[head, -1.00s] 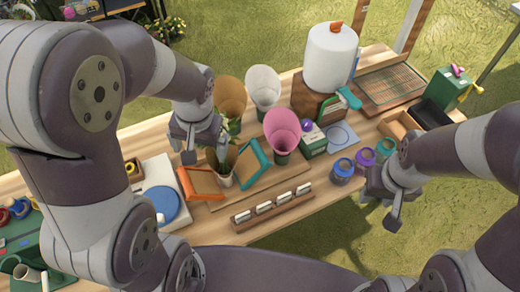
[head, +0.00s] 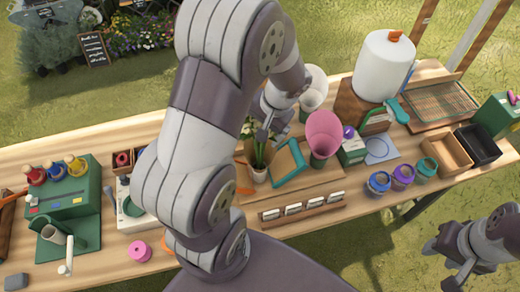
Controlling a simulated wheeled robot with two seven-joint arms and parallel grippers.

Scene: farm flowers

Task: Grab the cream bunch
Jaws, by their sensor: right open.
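I cannot be sure of the bloom colour. My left gripper (head: 268,132) points down at the bunch's upper right, close to its leaves; whether it touches them, and its jaw opening, I cannot tell. My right gripper (head: 446,264) is open and empty, off the table's front edge at lower right.
A pink cone (head: 324,133) and a teal frame (head: 288,163) stand right of the pot. A white cone (head: 314,88) is behind. A card rack (head: 300,208) is in front. Jars (head: 379,183) line the front right. A green machine (head: 70,205) is at left.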

